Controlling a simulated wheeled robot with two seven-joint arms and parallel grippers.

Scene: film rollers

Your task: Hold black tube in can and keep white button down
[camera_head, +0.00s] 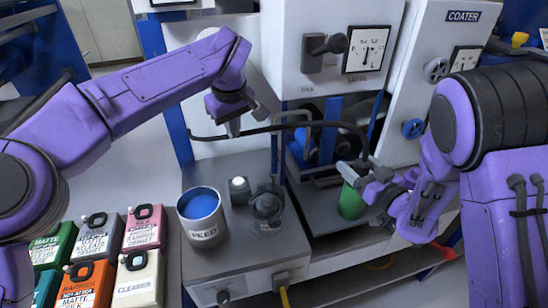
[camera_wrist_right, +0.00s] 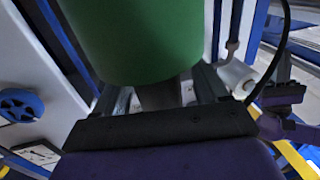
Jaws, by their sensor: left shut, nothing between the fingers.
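The black tube (camera_head: 300,125) runs in an arc from a free-looking left end to near my right gripper. My left gripper (camera_head: 234,128) is shut and empty, hanging in front of the tube above the bench. A can marked FEED (camera_head: 204,236), with blue contents, stands below and to its left. The white button (camera_head: 238,183) is beside the can, with no gripper on it. My right gripper (camera_head: 352,174) is at the top of a green cylinder (camera_head: 350,202). In the right wrist view the green cylinder (camera_wrist_right: 135,40) hides its fingertips, so its grip is unclear.
A grey round fitting (camera_head: 266,205) stands right of the button. Several coloured containers (camera_head: 92,240) are at the lower left. A white cabinet with a dial (camera_head: 367,50) and the coater (camera_head: 440,60) stand behind. A blue knob (camera_wrist_right: 22,105) is left in the wrist view.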

